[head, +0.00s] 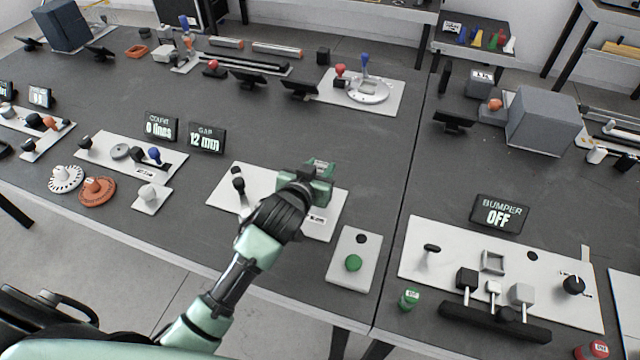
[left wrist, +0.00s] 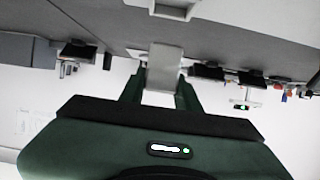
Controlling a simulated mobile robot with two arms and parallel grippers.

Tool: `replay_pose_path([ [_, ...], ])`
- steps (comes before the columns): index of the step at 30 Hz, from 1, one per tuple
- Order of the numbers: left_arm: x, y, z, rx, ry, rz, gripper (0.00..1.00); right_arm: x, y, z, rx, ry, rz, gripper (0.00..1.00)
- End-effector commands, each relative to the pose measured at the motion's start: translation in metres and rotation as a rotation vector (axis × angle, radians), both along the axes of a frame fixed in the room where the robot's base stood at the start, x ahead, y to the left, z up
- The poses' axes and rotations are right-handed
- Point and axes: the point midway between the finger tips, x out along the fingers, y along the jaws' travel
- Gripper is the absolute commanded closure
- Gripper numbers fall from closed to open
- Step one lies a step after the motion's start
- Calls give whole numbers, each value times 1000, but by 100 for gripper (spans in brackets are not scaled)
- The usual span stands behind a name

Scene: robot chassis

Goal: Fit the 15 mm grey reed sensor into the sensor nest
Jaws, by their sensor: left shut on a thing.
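My left gripper (head: 319,172) is over the white board (head: 223,192) beside the "GAP 12 mm" display. In the left wrist view its two dark green fingers (left wrist: 161,92) are shut on a light grey block (left wrist: 164,66), which looks like the grey sensor; no size can be read. A square open grey frame (head: 492,262), perhaps the nest, lies on the bumper board, well right of the gripper. Whether another nest is under the gripper cannot be seen. My right gripper is not in view.
The "GAP" display (head: 206,138) stands behind the board. A black lever (head: 238,180) rises at its left. A green button plate (head: 353,262) is at the front right. A black rack (head: 480,315) holds three blocks on stems.

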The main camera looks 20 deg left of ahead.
Motion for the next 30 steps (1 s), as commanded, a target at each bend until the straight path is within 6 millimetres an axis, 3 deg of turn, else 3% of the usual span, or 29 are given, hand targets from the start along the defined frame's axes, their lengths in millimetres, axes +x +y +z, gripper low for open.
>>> replay_pose_path([
  [13, 0, 0, -54, -1, 1, 0, 100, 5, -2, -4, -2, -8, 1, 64],
  [26, 0, 0, -61, -2, 0, 1, 100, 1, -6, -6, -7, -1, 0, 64],
  [27, 0, 0, -62, -1, 0, 0, 65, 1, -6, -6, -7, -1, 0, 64],
  [29, 0, 0, -61, -1, 0, 0, 48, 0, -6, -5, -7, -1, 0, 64],
  [30, 0, 0, -61, -1, 0, 0, 46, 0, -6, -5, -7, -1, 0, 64],
])
